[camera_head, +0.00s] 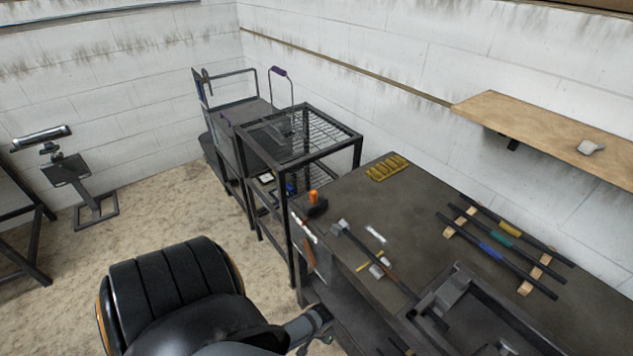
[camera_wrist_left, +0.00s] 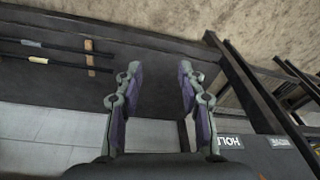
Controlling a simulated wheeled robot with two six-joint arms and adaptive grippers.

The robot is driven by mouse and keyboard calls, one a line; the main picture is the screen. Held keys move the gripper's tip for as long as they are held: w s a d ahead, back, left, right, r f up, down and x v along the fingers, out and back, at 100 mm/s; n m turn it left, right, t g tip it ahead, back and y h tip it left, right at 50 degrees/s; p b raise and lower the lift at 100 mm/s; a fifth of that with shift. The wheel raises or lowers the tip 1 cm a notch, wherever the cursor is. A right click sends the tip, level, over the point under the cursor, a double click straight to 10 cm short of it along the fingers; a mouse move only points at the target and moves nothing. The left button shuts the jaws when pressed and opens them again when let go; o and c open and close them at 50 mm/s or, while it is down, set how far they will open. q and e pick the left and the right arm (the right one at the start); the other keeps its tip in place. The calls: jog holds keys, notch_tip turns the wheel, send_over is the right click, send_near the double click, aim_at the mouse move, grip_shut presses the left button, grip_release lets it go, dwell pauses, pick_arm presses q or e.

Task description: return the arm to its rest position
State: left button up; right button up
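My left gripper (camera_wrist_left: 159,72) shows in the left wrist view. Its two fingers with purple pads stand wide apart, with nothing between them. Behind the fingers is the dark bench top. In the head view, a black padded part of my own arm fills the lower left, with a grey link at its right end beside the bench's near edge. I cannot make out the left gripper's fingers there. My right gripper is in neither view.
The dark workbench (camera_head: 400,205) holds rods on wooden rests (camera_head: 536,272), an orange-topped tool (camera_head: 314,202), a yellow rack (camera_head: 388,167) and a grey frame (camera_head: 455,292). A black wire shelf (camera_head: 335,135) stands behind it. The floor (camera_head: 150,215) at left has free room.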

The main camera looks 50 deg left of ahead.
pick_arm(q)
jog(key=shift+s+a+f, duration=0.15)
jog(key=shift+s+f, duration=0.25)
jog(key=shift+f, duration=0.05)
jog(key=shift+f, duration=0.1)
jog(key=s+f+m, duration=0.1)
jog(key=s+f, duration=0.6)
jog(key=s, duration=0.3)
jog(key=shift+f+b, duration=0.35)
jog(key=shift+f, duration=0.05)
jog(key=s+f, duration=0.1)
jog(key=s, duration=0.2)
jog(key=s+d+f+m, duration=0.1)
jog(key=s, duration=0.2)
jog(key=s+f+m, duration=0.1)
jog(key=s, duration=0.2)
jog(key=shift+s+d+f, duration=0.15)
jog(key=shift+s+f, duration=0.25)
jog(key=shift+w, duration=0.15)
